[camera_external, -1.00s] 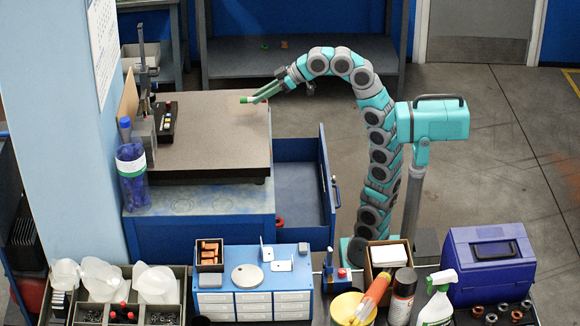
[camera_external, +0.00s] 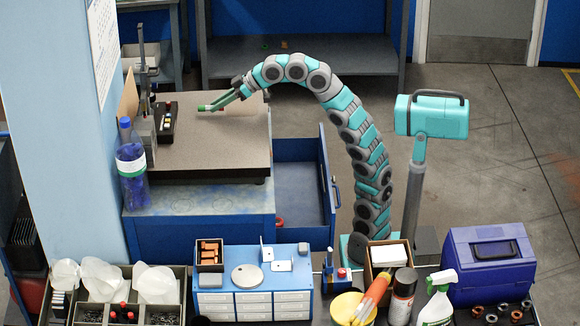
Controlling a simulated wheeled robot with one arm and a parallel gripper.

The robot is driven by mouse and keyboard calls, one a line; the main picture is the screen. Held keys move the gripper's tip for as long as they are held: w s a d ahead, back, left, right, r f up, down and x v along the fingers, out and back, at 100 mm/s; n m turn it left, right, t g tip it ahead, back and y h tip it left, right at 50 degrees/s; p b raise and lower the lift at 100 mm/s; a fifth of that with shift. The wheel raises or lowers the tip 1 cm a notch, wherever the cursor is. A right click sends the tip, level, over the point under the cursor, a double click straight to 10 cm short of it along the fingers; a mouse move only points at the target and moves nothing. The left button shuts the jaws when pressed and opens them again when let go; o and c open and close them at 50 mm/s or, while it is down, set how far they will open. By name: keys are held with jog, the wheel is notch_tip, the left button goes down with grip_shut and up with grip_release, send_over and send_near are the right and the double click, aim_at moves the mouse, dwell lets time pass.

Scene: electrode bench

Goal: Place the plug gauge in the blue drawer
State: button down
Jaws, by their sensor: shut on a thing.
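My gripper (camera_external: 222,100) is over the grey surface plate at the left, shut on the plug gauge (camera_external: 204,108). The gauge shows as a small, slim piece with a green end at the jaws' tips; the rest of it is hard to make out. Whether it touches the plate or hangs just above it, I cannot tell. The blue drawer (camera_external: 327,185) is pulled out from the right side of the blue bench, below and to the right of my gripper.
The surface plate (camera_external: 225,150) is mostly clear. A black tray of small pieces (camera_external: 167,122) and a height stand (camera_external: 143,70) are at its left. A blue-capped bottle (camera_external: 132,175) stands at the front left. A crowded front bench holds a blue-and-white cabinet (camera_external: 253,303).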

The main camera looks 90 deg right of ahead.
jog(key=shift+f, duration=0.85)
jog(key=shift+f, duration=0.2)
jog(key=c, duration=0.7)
grip_release()
jog(key=shift+s+r, duration=0.15)
jog(key=shift+r, duration=0.2)
jog(key=v, duration=1)
jog(key=shift+s+r, duration=0.15)
jog(key=shift+o, duration=0.4)
jog(key=shift+s+r, duration=0.35)
jog(key=shift+s, duration=0.15)
